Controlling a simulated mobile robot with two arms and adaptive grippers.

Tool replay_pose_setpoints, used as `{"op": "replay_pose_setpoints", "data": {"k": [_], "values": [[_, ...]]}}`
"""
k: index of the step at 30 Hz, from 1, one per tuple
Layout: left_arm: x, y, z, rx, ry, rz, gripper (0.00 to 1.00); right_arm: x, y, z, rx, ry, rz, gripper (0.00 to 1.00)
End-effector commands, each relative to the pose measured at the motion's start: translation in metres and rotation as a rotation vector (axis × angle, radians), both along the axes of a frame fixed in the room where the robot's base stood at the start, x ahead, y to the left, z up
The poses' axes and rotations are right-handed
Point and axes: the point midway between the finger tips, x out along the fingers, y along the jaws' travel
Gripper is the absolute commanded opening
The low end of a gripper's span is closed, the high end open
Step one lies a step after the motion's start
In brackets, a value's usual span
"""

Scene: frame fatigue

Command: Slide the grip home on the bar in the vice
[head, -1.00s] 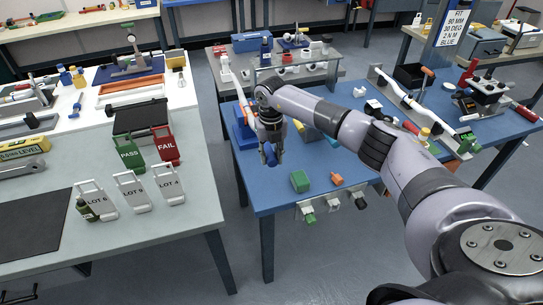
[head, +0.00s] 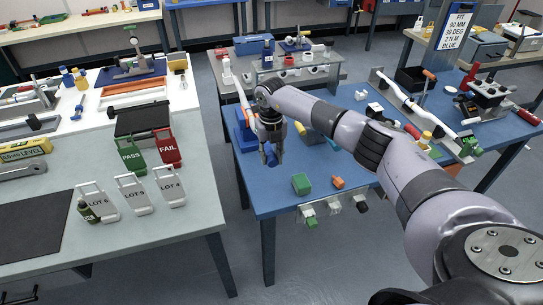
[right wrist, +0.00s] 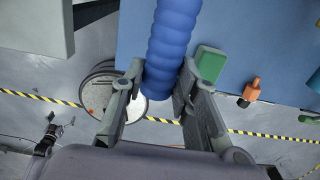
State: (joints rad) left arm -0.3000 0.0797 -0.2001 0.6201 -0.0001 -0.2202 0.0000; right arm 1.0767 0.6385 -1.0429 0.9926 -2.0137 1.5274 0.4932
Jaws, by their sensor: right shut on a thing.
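My right gripper (head: 270,154) points down over the left part of the blue-topped bench. In the right wrist view my right gripper (right wrist: 161,78) is shut on a ribbed blue grip (right wrist: 173,35), one finger on each side. A little of the blue grip (head: 272,160) shows between the fingers in the head view. A blue vice (head: 242,131) stands just left of the gripper. A white bar (head: 239,94) slants down toward it, partly hidden by my wrist. I cannot tell how far the grip is on the bar. My left gripper is out of view.
A green block (head: 300,184) and an orange piece (head: 338,182) lie near the blue bench's (head: 270,199) front edge. Another white bar (head: 408,101) lies at the right. A sign (head: 458,28) reads FIT 90 MM, 30 DEG, 2 N M, BLUE. A gap separates the left bench.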

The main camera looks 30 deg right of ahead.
Motion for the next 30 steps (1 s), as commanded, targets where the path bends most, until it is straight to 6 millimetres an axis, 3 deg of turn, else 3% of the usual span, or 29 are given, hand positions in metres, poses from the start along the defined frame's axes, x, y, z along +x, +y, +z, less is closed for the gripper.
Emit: {"op": "replay_pose_setpoints", "data": {"k": [14, 15, 24, 30], "values": [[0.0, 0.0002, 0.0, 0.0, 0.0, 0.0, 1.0, 0.0061, -0.0025, -0.0002, 0.0, -0.002, -0.002, 0.08], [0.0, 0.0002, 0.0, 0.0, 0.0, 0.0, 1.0, 0.0063, -0.0025, -0.0001, -0.001, -0.003, -0.002, 0.31], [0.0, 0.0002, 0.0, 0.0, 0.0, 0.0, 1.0, 0.0056, -0.0024, -0.0004, 0.0, -0.001, -0.001, 0.51], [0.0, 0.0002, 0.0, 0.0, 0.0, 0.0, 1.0, 0.0054, -0.0023, -0.0006, 0.0, 0.0, -0.001, 0.52]]}}
